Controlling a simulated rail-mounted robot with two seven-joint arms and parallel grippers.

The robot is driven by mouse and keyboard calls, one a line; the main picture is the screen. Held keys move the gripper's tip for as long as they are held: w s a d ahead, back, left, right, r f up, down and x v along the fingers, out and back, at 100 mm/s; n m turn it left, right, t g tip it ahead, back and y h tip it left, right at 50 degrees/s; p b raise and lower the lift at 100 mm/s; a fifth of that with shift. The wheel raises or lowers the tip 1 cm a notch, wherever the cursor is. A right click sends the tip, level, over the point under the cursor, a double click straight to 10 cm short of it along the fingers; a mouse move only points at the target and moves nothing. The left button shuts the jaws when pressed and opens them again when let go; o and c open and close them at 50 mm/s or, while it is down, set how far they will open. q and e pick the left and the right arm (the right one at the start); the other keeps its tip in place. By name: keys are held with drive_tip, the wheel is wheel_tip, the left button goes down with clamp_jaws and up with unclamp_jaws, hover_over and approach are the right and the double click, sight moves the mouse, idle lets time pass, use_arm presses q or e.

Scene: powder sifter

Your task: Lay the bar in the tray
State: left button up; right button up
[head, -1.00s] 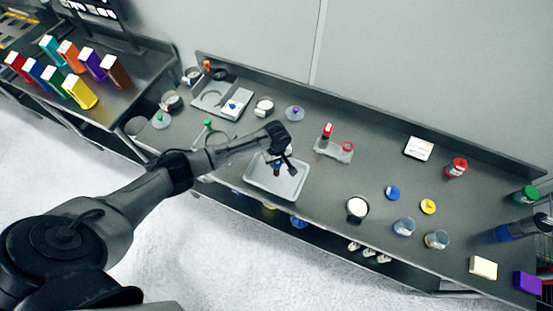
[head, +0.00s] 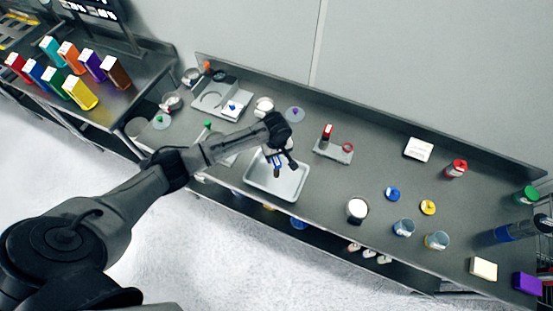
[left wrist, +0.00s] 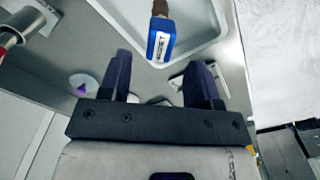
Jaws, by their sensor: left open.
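The bar (head: 277,173), with a blue labelled part and a brown end, is over the pale tray (head: 262,186) in the head view. In the left wrist view the blue part of the bar (left wrist: 161,42) is near the camera, with the brown end beyond it over the tray (left wrist: 205,45). My left gripper (head: 282,161) is above the tray, its two fingers apart and pointing toward the bar. The bar shows beyond the fingers; I cannot tell whether it rests on the tray floor.
A stand with a red part (head: 327,132) is right of the tray. A white-topped jar (head: 357,209) stands farther right. A grey plate with a recess (head: 233,106) is at the back left. The bench front edge runs just below the tray.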

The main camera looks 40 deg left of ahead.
use_arm(q)
wheel_tip(320, 180, up, 7)
drive_tip(key=s+d+f+m+t+h, duration=0.1)
drive_tip(key=s+d+f+m, duration=0.4)
drive_tip(key=s+d+m, duration=0.5)
drive_tip(key=s+r+m+t, duration=0.1)
drive_tip(key=s+r+m, duration=0.1)
drive_tip(key=s, duration=0.8)
drive_tip(key=s+r+m+t, duration=0.1)
drive_tip(key=s+r+m, duration=0.1)
drive_tip(key=s, duration=0.7)
drive_tip(key=shift+s+r+t+y, duration=0.2)
drive_tip(key=shift+s+t+y, duration=0.1)
drive_tip(key=shift+s+y, duration=0.1)
drive_tip(key=shift+d, duration=0.1)
